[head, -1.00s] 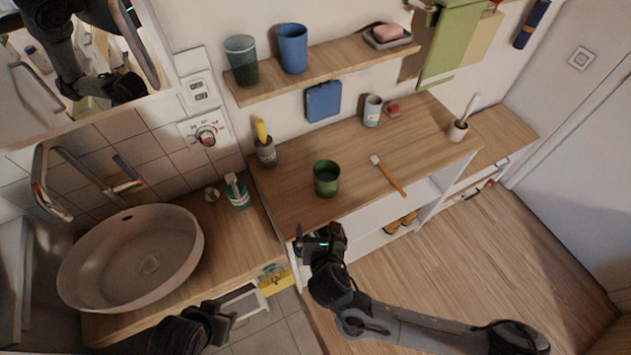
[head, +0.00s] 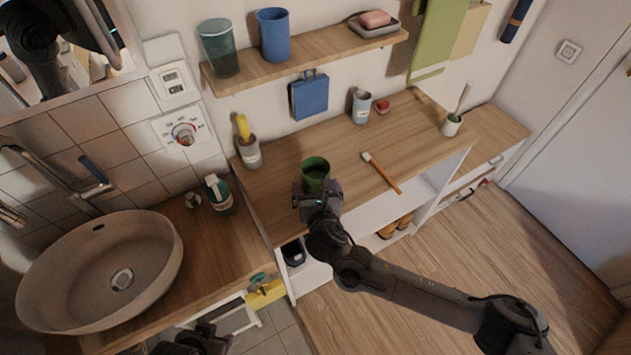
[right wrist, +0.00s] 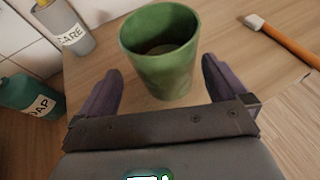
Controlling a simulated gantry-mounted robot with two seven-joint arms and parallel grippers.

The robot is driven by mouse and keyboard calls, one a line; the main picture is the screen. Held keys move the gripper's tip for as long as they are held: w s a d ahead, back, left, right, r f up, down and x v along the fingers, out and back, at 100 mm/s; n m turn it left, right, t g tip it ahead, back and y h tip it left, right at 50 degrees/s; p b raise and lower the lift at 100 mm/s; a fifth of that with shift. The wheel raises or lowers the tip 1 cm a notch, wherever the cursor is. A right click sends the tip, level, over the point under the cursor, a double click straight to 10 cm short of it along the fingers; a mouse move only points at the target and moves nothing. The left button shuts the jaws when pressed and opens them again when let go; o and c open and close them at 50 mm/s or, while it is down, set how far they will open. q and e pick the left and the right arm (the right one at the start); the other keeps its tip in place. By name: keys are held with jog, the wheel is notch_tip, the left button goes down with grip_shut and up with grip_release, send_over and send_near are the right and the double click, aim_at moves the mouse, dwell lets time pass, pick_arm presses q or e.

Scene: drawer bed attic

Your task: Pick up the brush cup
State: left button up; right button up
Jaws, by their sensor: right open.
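A green cup (head: 316,170) stands upright on the wooden counter. It also shows in the right wrist view (right wrist: 160,60), where no brush is seen in it. My right gripper (head: 318,192) is open just in front of it; in the right wrist view its two fingers (right wrist: 160,85) point at the cup's near side, one on each side. I cannot tell whether they touch it. A brush with an orange handle (head: 382,174) lies to the cup's right. A small white pot (head: 452,125) holding an upright brush stands at the counter's right. My left gripper (head: 205,340) is partly cut off at the bottom edge.
A grey bottle with a yellow top (head: 248,150) and a teal soap bottle (head: 219,195) stand left of the cup. The basin (head: 100,275) is further left. A shelf (head: 300,65) with two cups hangs above the counter. A grey container (head: 361,107) stands at the back.

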aim_at(314, 173)
jog(key=x, duration=0.2)
jog(key=b+x, duration=0.1)
jog(key=x, duration=0.1)
jog(key=shift+d+f, duration=0.25)
jog(key=shift+d, duration=0.05)
jog(key=shift+w+f, duration=0.1)
jog(key=shift+w, duration=0.25)
jog(key=c, duration=1.1)
